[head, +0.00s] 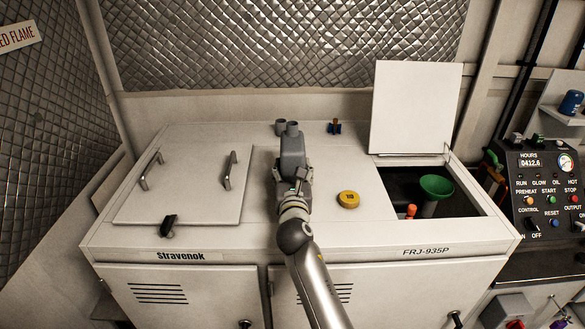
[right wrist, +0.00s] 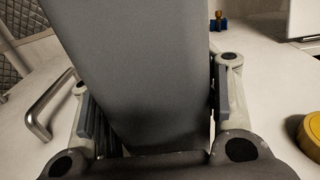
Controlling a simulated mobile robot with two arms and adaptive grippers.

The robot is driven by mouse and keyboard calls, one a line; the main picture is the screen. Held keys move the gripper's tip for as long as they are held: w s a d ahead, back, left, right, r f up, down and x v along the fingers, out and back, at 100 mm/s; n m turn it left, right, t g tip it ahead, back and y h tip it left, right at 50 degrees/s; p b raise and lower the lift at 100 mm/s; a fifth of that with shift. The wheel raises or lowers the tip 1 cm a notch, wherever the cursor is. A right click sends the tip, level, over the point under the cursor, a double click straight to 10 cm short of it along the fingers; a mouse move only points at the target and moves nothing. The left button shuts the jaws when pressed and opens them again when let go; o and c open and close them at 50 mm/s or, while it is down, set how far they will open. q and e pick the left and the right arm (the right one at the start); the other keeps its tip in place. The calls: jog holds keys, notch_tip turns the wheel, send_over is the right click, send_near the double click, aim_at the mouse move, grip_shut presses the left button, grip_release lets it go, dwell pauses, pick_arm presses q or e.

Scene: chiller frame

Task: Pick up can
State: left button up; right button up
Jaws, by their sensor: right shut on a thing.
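The grey can (head: 293,148) stands over the middle of the white chiller's top, with two short round spouts or caps at its upper end. In the right wrist view the can (right wrist: 140,70) fills the space between my fingers and leans slightly. My right gripper (head: 294,182) is shut on it, with a finger pad on each side. I cannot tell whether the can's bottom touches the top surface. My left gripper is out of view.
On the white chiller top (head: 265,235), a yellow round cap (head: 348,199) lies right of my gripper. An open hatch (head: 416,108) exposes a bay with a green funnel (head: 436,186). Handles (head: 229,170) rise at left. A small blue valve (head: 334,128) stands behind.

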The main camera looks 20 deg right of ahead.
jog(key=shift+r, duration=0.1)
jog(key=c, duration=0.3)
jog(key=shift+r, duration=0.1)
